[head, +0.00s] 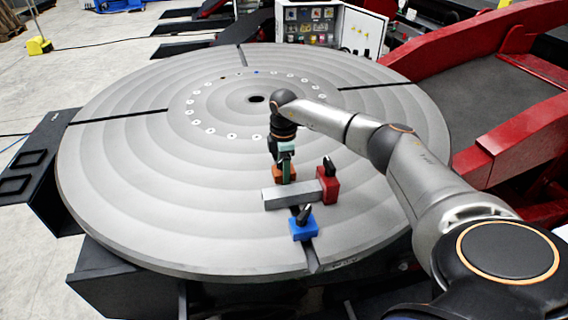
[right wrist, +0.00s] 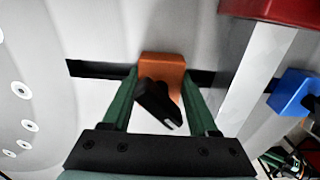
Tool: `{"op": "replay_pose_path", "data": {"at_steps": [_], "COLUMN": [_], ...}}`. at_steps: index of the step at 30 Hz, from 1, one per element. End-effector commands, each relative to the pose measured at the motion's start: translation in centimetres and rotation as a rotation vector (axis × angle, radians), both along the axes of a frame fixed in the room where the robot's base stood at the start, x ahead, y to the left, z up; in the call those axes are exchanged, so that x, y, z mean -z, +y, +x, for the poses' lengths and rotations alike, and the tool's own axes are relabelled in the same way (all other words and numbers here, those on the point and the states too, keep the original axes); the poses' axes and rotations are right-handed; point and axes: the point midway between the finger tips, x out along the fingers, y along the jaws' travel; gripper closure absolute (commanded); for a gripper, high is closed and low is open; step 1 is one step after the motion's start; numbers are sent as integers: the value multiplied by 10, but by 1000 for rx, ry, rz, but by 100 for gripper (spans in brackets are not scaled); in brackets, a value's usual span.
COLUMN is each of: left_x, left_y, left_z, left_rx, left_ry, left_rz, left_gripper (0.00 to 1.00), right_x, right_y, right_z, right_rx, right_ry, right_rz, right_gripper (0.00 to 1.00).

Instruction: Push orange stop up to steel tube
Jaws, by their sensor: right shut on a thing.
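The orange stop (head: 284,175) sits over the radial slot of the round grey table, just behind the steel tube (head: 290,195) in the head view. In the right wrist view the orange stop (right wrist: 163,68) has a black lever (right wrist: 157,103) on it. A short gap of bare table and slot lies between it and the steel tube (right wrist: 248,85). My right gripper (head: 285,163) points down at the stop. Its green fingers (right wrist: 161,78) are shut on the orange stop, one on each side. My left gripper is not in view.
A red stop (head: 328,185) with a black lever stands at the tube's right end. A blue stop (head: 303,229) sits on the slot in front of the tube. The round table (head: 130,190) is clear to the left. Red machine arms (head: 480,60) stand at the right.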

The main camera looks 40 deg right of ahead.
Motion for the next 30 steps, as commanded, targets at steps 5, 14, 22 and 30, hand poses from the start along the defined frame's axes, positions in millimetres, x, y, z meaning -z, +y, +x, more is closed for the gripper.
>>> {"op": "replay_pose_path", "data": {"at_steps": [5, 14, 22, 30], "left_x": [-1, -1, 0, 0], "left_y": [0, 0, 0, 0], "left_z": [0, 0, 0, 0], "left_rx": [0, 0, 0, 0], "left_ry": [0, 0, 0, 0], "left_rz": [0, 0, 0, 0], "left_gripper": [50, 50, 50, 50], "right_x": [2, 3, 3, 2], "right_y": [-1, -1, -4, -3], "right_z": [-1, -2, 2, 3], "right_rx": [2, 2, 2, 2], "right_ry": [1, 2, 1, 0], "right_rz": [-5, -4, -6, -4], "right_gripper": [100, 100, 100, 24]}}
